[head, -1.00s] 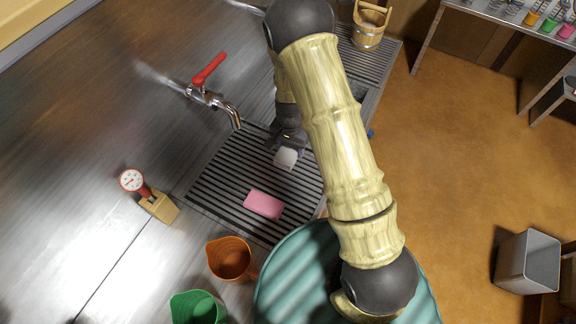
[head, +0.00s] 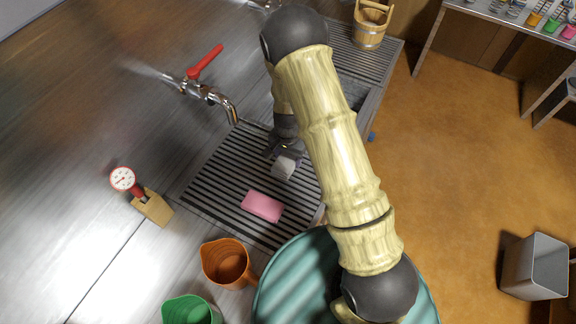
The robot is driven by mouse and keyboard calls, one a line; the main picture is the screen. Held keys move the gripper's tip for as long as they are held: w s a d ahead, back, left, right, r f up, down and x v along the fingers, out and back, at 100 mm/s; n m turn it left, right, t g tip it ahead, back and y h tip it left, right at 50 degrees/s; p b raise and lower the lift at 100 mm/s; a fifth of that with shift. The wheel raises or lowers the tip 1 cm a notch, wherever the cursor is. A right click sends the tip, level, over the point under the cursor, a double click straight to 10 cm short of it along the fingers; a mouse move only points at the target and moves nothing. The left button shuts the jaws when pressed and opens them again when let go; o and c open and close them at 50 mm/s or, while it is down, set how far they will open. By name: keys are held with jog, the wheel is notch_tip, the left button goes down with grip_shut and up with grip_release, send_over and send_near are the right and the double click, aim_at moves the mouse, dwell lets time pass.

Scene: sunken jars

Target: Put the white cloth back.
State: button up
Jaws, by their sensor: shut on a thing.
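The white cloth (head: 284,167) shows as a small white folded piece at the tip of my gripper (head: 286,154), over the dark ribbed drain rack (head: 222,180). My gripper points down and is shut on it. The fingers are small and partly hidden by my arm. I cannot tell whether the cloth touches the rack or hangs just above it. A pink cloth or sponge (head: 262,206) lies flat on the rack, below and left of the white one, apart from it.
A tap with a red lever (head: 205,62) stands behind the rack. A gauge on a wooden block (head: 152,208), an orange jug (head: 226,263) and a green jug (head: 190,310) stand at left and front. A wooden bucket (head: 370,25) stands at the back. My arm hides part of the sink (head: 353,92).

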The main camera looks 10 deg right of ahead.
aim_at(288, 163)
jog(key=shift+r, duration=0.1)
jog(key=shift+f+b, duration=1.4)
jog(key=shift+f, duration=0.5)
jog(key=shift+f, duration=0.2)
jog(key=o, duration=0.9)
jog(key=shift+r, duration=0.1)
notch_tip(288, 163, up, 12)
jog(key=p, duration=0.9)
jog(key=shift+r, duration=0.1)
jog(key=shift+r, duration=0.1)
